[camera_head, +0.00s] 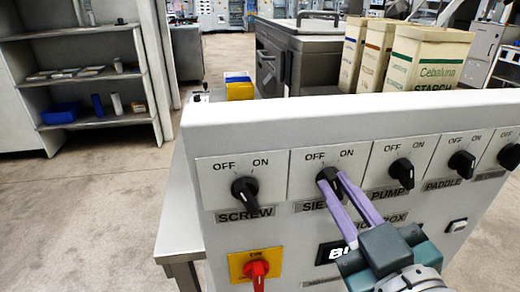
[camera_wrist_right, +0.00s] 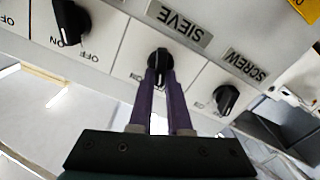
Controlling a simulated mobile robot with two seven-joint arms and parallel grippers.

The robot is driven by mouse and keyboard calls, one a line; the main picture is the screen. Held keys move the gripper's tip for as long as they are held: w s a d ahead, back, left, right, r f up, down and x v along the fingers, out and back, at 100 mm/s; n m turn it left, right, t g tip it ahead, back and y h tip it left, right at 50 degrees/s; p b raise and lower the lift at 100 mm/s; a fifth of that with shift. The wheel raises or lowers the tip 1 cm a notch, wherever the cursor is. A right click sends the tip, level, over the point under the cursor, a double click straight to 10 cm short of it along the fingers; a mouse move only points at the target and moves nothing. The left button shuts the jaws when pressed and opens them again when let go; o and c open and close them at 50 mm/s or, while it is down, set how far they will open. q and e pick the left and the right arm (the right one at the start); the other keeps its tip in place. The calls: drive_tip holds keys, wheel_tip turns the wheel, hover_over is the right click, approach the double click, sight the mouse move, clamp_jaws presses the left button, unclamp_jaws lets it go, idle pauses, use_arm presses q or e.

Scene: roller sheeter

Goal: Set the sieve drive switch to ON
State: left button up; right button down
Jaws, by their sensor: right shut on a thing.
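The sieve drive switch (camera_head: 327,175) is a black rotary knob on a white plate with OFF at its left and ON at its right in the head view. The SIEVE label below it is partly covered by my fingers. My right gripper (camera_head: 331,183) reaches in from the lower right with its purple fingers shut on this knob. The right wrist view shows the panel upside down, with the fingertips (camera_wrist_right: 158,78) on either side of the sieve knob (camera_wrist_right: 159,57). The fingers cover part of the knob, so I cannot tell its exact pointing. My left gripper is not in view.
The SCREW knob (camera_head: 245,190) is just left and the PUMP knob (camera_head: 401,172) just right. The PADDLE knob (camera_head: 462,163) is farther right. A red switch on a yellow plate (camera_head: 240,266) sits below. Starch cartons (camera_head: 430,60) stand behind the panel. Open floor lies left.

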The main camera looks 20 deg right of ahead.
drive_tip(key=shift+r+m, duration=0.1)
drive_tip(key=shift+m, duration=0.2)
drive_tip(key=m+p, duration=0.1)
drive_tip(key=m, duration=0.2)
drive_tip(key=shift+d+p, duration=0.15)
drive_tip(key=shift+p, duration=0.15)
drive_tip(key=shift+s+d+m+p, duration=0.15)
drive_tip(key=shift+m+p, duration=0.1)
drive_tip(key=shift+m, duration=1.05)
drive_tip(key=shift+w+d+m+p, duration=0.1)
drive_tip(key=shift+m+p, duration=0.1)
drive_tip(key=shift+m, duration=1.1)
drive_tip(key=c, duration=0.9)
unclamp_jaws()
drive_tip(key=shift+o, duration=0.2)
drive_tip(key=shift+s, duration=0.1)
